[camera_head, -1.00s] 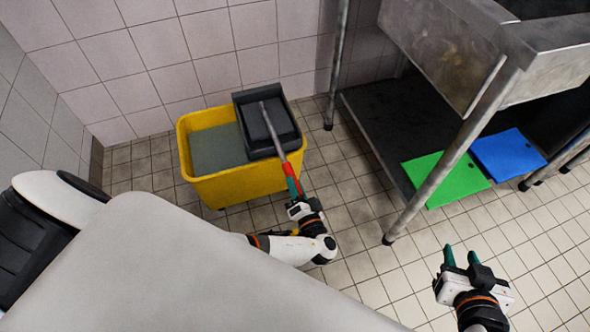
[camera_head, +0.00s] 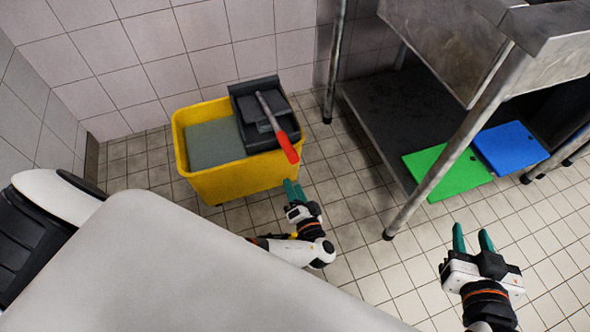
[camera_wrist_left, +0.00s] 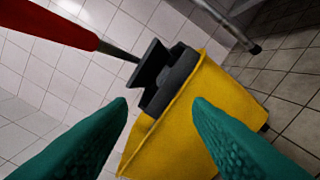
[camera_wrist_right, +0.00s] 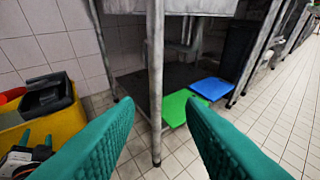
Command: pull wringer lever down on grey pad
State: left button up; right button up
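The wringer lever has a grey rod and a red grip (camera_head: 287,147). It slants across the dark grey wringer (camera_head: 246,100) on the right part of a yellow bucket (camera_head: 240,182). My left gripper (camera_head: 293,188) is open and empty, just below the grip end in the head view and apart from it. In the left wrist view the red grip (camera_wrist_left: 50,24) crosses the upper left, outside the fingers. A grey surface (camera_head: 213,146) fills the bucket's left part; I cannot tell whether it is a pad or water. My right gripper (camera_head: 473,238) is open and empty over the floor.
A steel table (camera_head: 455,45) stands right of the bucket, with a leg (camera_head: 440,170) between my grippers. Green (camera_head: 447,173) and blue (camera_head: 509,148) boards lie on its lower shelf. Tiled walls are behind and left. The floor before the bucket is clear.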

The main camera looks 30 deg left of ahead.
pick_arm(q)
jog(key=v, duration=1.1)
jog(key=shift+s+d, duration=0.15)
jog(key=shift+d, duration=0.25)
pick_arm(e)
jog(key=shift+s+d+f+g, duration=0.2)
jog(key=shift+s+f+g, duration=0.1)
jog(key=shift+s+f, duration=0.05)
pick_arm(q)
jog(key=shift+r, duration=0.15)
pick_arm(e)
jog(key=shift+w+r, duration=0.15)
jog(key=shift+r, duration=0.05)
